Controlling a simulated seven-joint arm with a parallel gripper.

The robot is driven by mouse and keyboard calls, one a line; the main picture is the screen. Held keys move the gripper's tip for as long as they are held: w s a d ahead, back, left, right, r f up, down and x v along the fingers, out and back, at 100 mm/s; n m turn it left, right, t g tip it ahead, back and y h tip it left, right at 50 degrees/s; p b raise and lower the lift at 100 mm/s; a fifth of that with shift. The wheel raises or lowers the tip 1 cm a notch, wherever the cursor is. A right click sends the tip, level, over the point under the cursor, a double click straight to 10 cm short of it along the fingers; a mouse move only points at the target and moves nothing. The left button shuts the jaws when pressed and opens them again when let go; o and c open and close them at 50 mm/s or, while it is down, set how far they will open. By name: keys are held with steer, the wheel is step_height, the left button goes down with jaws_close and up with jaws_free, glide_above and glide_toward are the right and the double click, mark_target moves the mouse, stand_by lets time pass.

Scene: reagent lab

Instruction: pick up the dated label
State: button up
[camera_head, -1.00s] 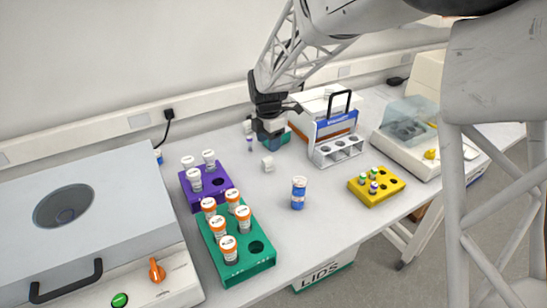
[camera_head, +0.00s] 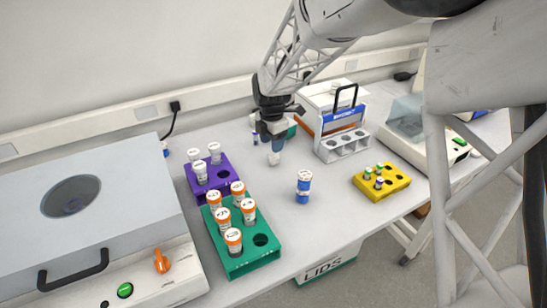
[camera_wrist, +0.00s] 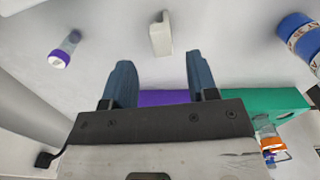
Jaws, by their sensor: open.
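A small white upright piece (camera_head: 274,159), which I take to be the dated label, stands on the bench between the purple rack and the blue-banded vial. No writing on it can be made out. In the wrist view the white piece (camera_wrist: 161,36) shows beyond the fingertips, centred between them. My gripper (camera_head: 275,146) points down just above or behind the piece in the head view. In the wrist view my gripper (camera_wrist: 160,64) is open with nothing between its two blue fingers. Whether it touches the piece cannot be told.
A purple rack (camera_head: 221,190) and a green rack (camera_head: 260,262) with capped vials stand to the left. A blue-banded vial (camera_head: 304,187) stands to the right. A small purple-capped tube (camera_wrist: 63,52) lies nearby. A yellow rack (camera_head: 400,184) is farther right.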

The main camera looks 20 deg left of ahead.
mark_target(273, 158)
steer(key=shift+f, duration=0.1)
steer(key=shift+d+f, duration=0.15)
steer(key=shift+f, duration=1.1)
steer(key=shift+d+f, duration=0.1)
steer(key=shift+f, duration=1.15)
steer(key=c, duration=1)
